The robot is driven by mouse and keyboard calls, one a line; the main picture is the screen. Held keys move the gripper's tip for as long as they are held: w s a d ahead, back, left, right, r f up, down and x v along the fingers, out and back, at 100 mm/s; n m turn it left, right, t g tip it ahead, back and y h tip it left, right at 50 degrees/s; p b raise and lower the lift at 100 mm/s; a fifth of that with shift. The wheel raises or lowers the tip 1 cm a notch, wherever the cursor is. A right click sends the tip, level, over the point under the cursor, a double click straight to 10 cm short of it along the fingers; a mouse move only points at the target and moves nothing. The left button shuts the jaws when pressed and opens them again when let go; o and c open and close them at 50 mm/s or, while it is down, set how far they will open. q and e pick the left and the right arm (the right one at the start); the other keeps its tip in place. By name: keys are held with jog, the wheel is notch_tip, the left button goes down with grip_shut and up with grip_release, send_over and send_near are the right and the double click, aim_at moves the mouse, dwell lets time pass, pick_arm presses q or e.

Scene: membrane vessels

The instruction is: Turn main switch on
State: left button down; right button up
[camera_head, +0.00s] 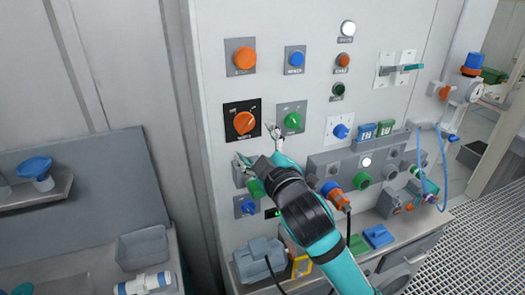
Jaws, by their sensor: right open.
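The main switch appears to be the orange rotary knob (243,122) on a black square plate, on the light grey panel; its label is too small to read. The knob's handle is tilted, not upright. My right gripper (255,143) is open and empty, just below the knob. One finger points up at the plate's lower right side and the other lies below the plate. I cannot tell whether either touches the panel. The arm hides part of the lower panel. My left gripper is not in view.
A green knob (292,121) sits close to the right of the plate. An orange button (243,57) and a blue button (295,58) are above. A bench with plugs and connectors juts out below. A grey shelf with a blue-topped item (35,166) is at left.

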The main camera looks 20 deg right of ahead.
jog(key=shift+s, duration=1.3)
